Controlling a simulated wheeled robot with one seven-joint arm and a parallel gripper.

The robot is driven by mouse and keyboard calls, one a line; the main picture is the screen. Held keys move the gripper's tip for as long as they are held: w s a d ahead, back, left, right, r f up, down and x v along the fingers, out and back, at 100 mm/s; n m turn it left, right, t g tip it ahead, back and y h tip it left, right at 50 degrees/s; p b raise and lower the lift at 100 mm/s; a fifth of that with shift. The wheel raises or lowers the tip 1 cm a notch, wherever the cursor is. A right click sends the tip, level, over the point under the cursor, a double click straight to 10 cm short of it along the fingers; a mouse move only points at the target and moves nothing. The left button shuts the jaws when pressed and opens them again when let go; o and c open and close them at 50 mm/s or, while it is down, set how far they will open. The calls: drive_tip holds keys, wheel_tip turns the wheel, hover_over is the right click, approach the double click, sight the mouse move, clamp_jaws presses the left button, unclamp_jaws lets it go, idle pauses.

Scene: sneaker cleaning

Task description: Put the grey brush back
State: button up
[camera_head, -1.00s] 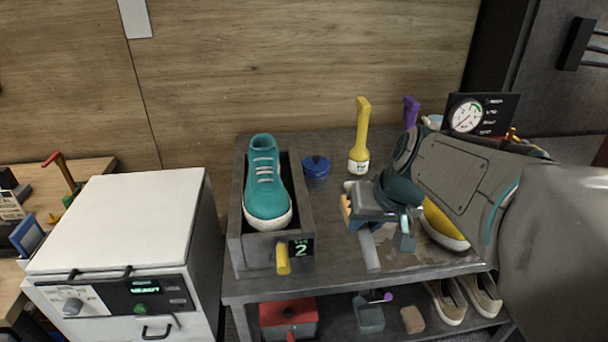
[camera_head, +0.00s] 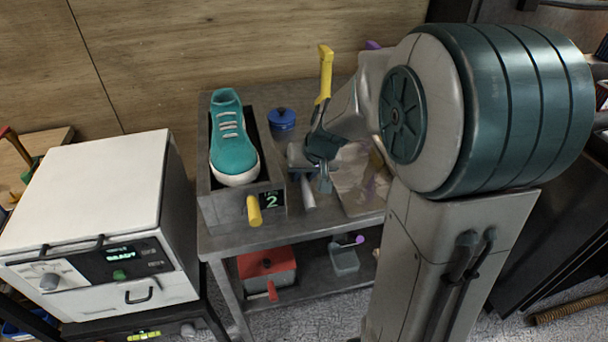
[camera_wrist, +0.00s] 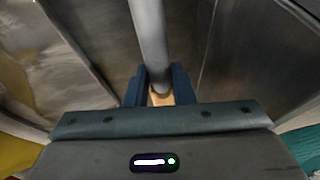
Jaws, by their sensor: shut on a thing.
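The grey brush (camera_head: 307,190) shows as a grey cylindrical handle below my gripper in the head view. My gripper (camera_head: 312,162) is over the table's front part, right of the box with the teal sneaker. In the wrist view my dark blue fingers (camera_wrist: 158,90) are shut on the brush; its grey handle (camera_wrist: 149,40) extends toward the top of the picture, and a tan part shows between the fingers. The brush's far end and whether it touches the table cannot be told.
The teal sneaker (camera_head: 231,140) sits in the grey box (camera_head: 274,187) with a yellow handle. A blue lidded pot (camera_head: 281,119) and a yellow-handled brush (camera_head: 324,75) stand behind my gripper. A crumpled sheet (camera_head: 358,188) lies to the right. A red box (camera_head: 267,272) is on the lower shelf.

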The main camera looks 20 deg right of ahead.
drive_tip(key=shift+f, duration=0.4)
drive_tip(key=shift+f, duration=0.15)
drive_tip(key=o, duration=0.9)
drive_tip(key=v, duration=1.2)
drive_tip(key=s+f, duration=0.1)
drive_tip(key=s, duration=0.4)
drive_tip(key=s+a+f+g+h, duration=0.1)
drive_tip(key=s+f, duration=0.1)
drive_tip(key=s, duration=0.3)
drive_tip(key=s+a+f+h, duration=0.1)
drive_tip(key=s, duration=0.4)
drive_tip(key=shift+s+f+g, duration=0.1)
drive_tip(key=shift+f+g, duration=0.15)
drive_tip(key=shift+g, duration=0.15)
